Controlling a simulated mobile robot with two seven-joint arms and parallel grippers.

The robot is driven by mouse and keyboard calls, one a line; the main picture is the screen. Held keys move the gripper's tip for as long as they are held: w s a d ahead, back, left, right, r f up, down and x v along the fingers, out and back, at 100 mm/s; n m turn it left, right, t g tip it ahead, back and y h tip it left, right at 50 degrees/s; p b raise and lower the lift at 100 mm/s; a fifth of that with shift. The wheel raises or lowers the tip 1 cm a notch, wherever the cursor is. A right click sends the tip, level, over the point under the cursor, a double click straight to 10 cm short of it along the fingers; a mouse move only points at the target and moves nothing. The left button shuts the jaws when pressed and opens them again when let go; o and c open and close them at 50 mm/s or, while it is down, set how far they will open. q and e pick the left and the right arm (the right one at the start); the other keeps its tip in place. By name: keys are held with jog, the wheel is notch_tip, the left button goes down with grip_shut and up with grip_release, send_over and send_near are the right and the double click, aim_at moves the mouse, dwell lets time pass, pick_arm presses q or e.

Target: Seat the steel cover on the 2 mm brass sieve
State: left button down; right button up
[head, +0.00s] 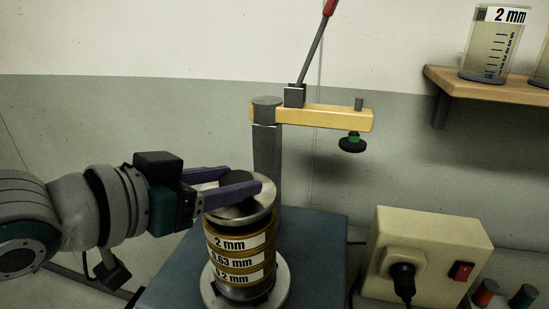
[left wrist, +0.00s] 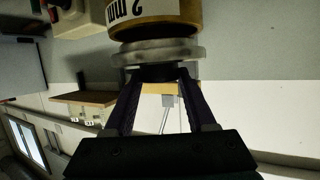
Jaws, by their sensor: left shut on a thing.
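The steel cover (head: 264,203) is a grey disc with a dark knob (head: 236,179) on top. It is at the top of the brass 2 mm sieve (head: 241,240), roughly level. In the left wrist view, which looks upside down, the cover (left wrist: 155,52) lies against or very close to the sieve (left wrist: 155,18); I cannot tell if it is fully seated. My left gripper (head: 246,182), with purple fingers, comes in from the left and is shut on the knob. Its fingers also show either side of the knob in the wrist view (left wrist: 160,76). My right gripper is not in view.
The 0.63 mm and 0.2 mm sieves (head: 241,270) are stacked below on a round steel base (head: 281,286) over a blue stand (head: 318,250). A yellow clamp arm (head: 335,118) with a black pad (head: 352,145) extends right of the post. A switch box (head: 430,240) stands right.

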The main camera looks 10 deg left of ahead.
pick_arm(q)
jog(key=shift+f+b, duration=0.55)
jog(key=shift+f, duration=0.25)
jog(key=shift+c, duration=0.7)
grip_release()
jog(key=shift+s, duration=0.1)
jog(key=v, duration=0.9)
jog(key=shift+s+a, duration=0.2)
jog(key=shift+s, duration=0.15)
jog(key=shift+r, duration=0.15)
